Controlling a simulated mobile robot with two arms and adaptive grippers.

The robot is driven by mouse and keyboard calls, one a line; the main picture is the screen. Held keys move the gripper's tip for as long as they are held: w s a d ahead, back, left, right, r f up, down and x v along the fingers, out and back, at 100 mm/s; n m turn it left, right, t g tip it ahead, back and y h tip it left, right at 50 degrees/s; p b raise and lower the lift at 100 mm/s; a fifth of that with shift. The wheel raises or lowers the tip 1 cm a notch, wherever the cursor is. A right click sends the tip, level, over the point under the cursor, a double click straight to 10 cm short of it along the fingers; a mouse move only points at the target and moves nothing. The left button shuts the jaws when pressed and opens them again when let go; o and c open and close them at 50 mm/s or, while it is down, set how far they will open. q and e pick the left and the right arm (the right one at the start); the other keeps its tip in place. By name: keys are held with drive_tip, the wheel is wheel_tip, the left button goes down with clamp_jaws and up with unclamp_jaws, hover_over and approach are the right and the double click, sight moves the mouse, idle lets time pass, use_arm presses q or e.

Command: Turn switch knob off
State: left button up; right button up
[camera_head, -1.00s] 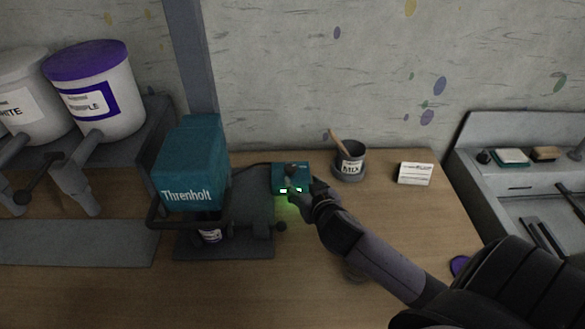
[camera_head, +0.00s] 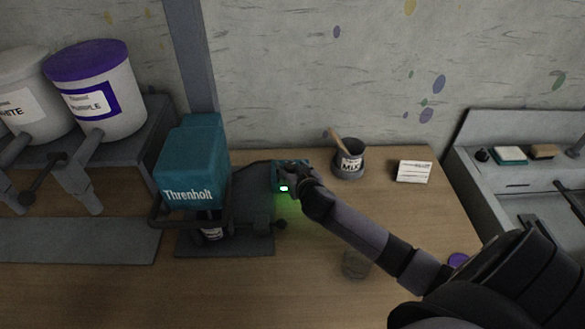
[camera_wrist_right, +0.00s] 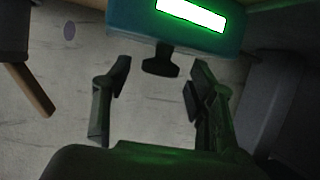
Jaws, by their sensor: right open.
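The switch box is a small teal box (camera_head: 276,174) on the table, joined by a dark cable to the teal Threnholt machine (camera_head: 190,165). A green light glows on its front. In the right wrist view the box (camera_wrist_right: 120,18) is at the top with its bright green display (camera_wrist_right: 192,14). The dark knob (camera_wrist_right: 161,64) sticks out below it. My right gripper (camera_head: 292,176) is at the box and hides part of it. In the right wrist view its fingers (camera_wrist_right: 158,82) are open, one on each side of the knob, with gaps between. My left gripper is not in view.
A dark cup (camera_head: 349,162) labelled MIX with a wooden stick and a white card (camera_head: 413,171) stand right of the box. A grey sink (camera_head: 470,165) is at the far right. White and purple paint tubs (camera_head: 95,90) stand at the left. A round container (camera_head: 355,264) is below my right forearm.

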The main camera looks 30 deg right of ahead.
drive_tip(key=c, duration=1.1)
drive_tip(key=shift+c, duration=0.2)
